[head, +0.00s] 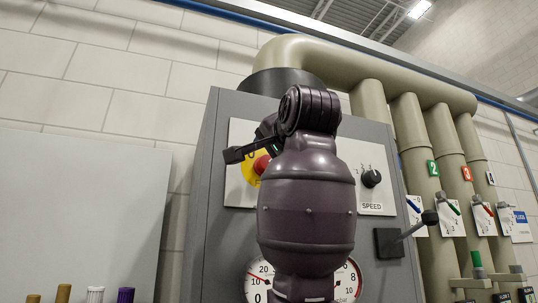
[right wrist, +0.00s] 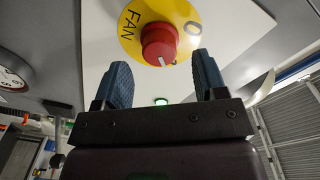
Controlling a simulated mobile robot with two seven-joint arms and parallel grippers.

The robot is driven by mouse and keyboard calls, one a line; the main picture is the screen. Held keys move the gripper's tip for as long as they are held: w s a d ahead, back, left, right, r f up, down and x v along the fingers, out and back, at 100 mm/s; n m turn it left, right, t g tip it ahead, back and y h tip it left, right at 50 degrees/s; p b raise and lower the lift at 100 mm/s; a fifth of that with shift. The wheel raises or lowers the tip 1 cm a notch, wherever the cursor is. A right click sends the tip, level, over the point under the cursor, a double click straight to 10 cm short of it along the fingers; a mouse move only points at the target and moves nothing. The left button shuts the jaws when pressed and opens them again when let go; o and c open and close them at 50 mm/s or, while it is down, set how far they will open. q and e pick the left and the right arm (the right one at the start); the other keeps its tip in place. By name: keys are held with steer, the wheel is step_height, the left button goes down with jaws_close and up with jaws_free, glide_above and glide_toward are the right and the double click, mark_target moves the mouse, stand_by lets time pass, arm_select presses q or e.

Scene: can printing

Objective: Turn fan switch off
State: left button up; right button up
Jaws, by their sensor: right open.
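The fan switch is a red knob (right wrist: 158,45) with a white mark, on a yellow disc (right wrist: 130,28) labelled FAN and O. In the head view the red knob (head: 262,164) and yellow disc (head: 248,172) are partly hidden behind my right arm. My right gripper (right wrist: 161,64) is open, with one blue-padded finger on each side of the knob in the right wrist view. I cannot tell whether the fingers reach around it or stop short of it; neither visibly touches it. A green light (right wrist: 160,101) glows below the knob. My left gripper is not in view.
The grey cabinet (head: 224,130) also carries a SPEED knob (head: 371,178), a lever (head: 408,232) and gauges (head: 260,272). Beige pipes (head: 406,125) with numbered valve plates stand at right. A pale panel (head: 80,220) and several coloured cylinders are at left.

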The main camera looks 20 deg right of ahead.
steer(key=shift+w+p, duration=0.3)
steer(key=shift+w, duration=1.15)
steer(key=shift+d, duration=0.1)
steer(key=c, duration=0.9)
